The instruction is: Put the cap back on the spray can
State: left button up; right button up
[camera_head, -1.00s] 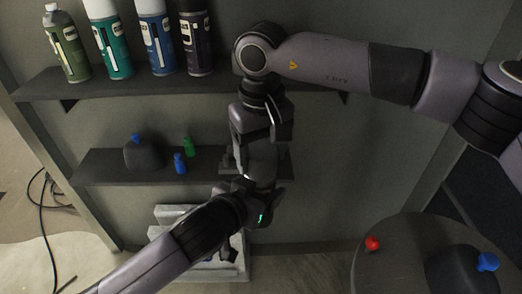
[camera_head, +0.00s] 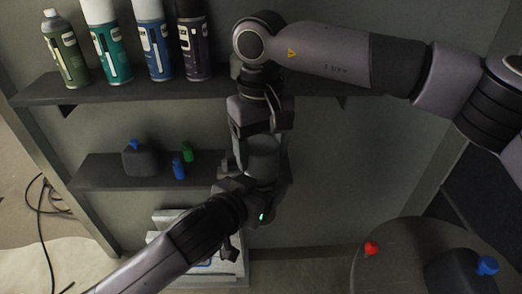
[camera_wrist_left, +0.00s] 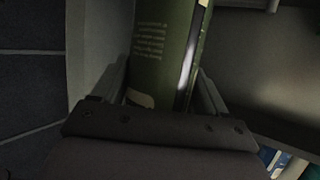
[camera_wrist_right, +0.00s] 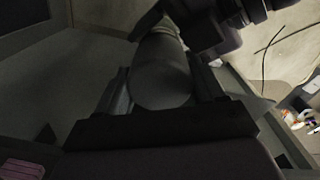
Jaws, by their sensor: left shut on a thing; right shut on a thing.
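My left gripper (camera_wrist_left: 155,100) is shut on a green spray can (camera_wrist_left: 162,55) with printed text, close up in the left wrist view. My right gripper (camera_wrist_right: 165,95) is shut on a smooth grey rounded piece (camera_wrist_right: 162,82), which looks like the cap. In the head view my right gripper (camera_head: 262,128) is directly above my left gripper (camera_head: 250,186), with a grey cylinder (camera_head: 263,155) between them. The can is mostly hidden there by my arms. I cannot tell whether cap and can touch.
Several spray cans, among them a teal one (camera_head: 106,45), stand on the upper shelf (camera_head: 130,92). The lower shelf (camera_head: 105,182) holds a dark bottle (camera_head: 139,162) and small blue (camera_head: 178,169) and green (camera_head: 188,152) pieces. A round table (camera_head: 378,270) is at lower right.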

pick_arm(q)
jog(key=shift+s+f, duration=0.1)
jog(key=shift+f, duration=0.2)
pick_arm(e)
jog(key=shift+w+r, duration=0.1)
jog(key=shift+r, duration=1.75)
pick_arm(q)
jog(key=shift+a, duration=0.15)
